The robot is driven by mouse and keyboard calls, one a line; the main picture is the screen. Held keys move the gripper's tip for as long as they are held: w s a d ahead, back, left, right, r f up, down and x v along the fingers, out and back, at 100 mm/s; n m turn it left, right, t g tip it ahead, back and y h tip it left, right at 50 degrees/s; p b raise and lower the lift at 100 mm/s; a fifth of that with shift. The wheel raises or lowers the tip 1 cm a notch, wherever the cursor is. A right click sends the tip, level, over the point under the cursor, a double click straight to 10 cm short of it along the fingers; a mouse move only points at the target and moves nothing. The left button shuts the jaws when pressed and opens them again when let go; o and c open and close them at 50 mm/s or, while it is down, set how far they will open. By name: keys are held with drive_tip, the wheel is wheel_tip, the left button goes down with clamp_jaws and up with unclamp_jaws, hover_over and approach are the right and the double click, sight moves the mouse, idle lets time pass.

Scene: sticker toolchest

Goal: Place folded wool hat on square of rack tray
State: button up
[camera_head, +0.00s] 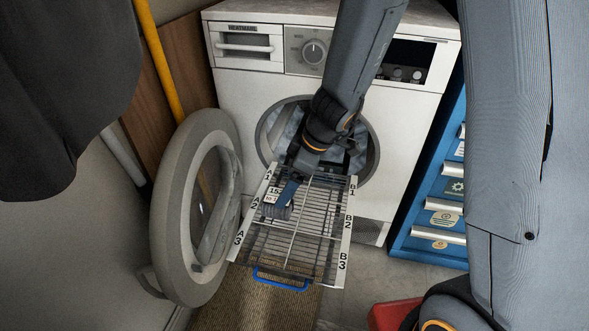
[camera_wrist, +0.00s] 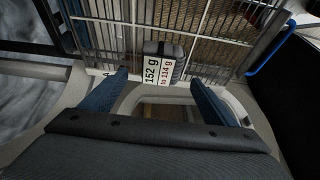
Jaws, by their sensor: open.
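The folded wool hat (camera_head: 279,212) is a small dark grey bundle with a white weight label. It lies on the left column of the rack tray (camera_head: 318,262), beside the A2 mark. In the wrist view the hat (camera_wrist: 167,47) shows behind its label, which reads "152 g to 114 g". My gripper (camera_head: 289,190) is over the tray's left column, close to the hat. In the wrist view its blue fingers (camera_wrist: 158,78) are apart, with the hat's label just beyond and between their tips. I cannot tell whether either finger touches the hat.
The tray juts out of the open washing machine (camera_head: 410,150) and has a blue handle (camera_head: 280,281). The round door (camera_head: 170,225) hangs open on the left. A blue tool chest (camera_head: 432,205) stands at right. A red object (camera_head: 392,313) lies low at right.

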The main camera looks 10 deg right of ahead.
drive_tip(key=s+a+r+m+h, duration=0.1)
drive_tip(key=s+a+r+m, duration=0.1)
drive_tip(key=s, duration=0.5)
drive_tip(key=s+a+r+m+g+h, duration=0.1)
drive_tip(key=s+a+r+m, duration=0.1)
drive_tip(key=s+r, duration=0.3)
drive_tip(key=s+a+r+m+h+p, duration=0.1)
drive_tip(key=s+r, duration=0.3)
drive_tip(key=s, duration=0.6)
drive_tip(key=shift+a+r+m+g+h, duration=0.15)
drive_tip(key=shift+a+m+g+h, duration=0.2)
drive_tip(key=shift+m, duration=0.55)
drive_tip(key=shift+a, duration=0.1)
drive_tip(key=d+r+m+p, duration=0.3)
drive_tip(key=d+r+p, duration=0.7)
drive_tip(key=r+p, duration=0.3)
drive_tip(key=d+r+m+p, duration=0.4)
drive_tip(key=d+r+p, duration=0.7)
drive_tip(key=r+p, duration=0.3)
drive_tip(key=shift+r+p, duration=0.15)
drive_tip(key=shift+p, duration=0.3)
drive_tip(key=shift+h, duration=0.25)
drive_tip(key=shift+c, duration=0.4)
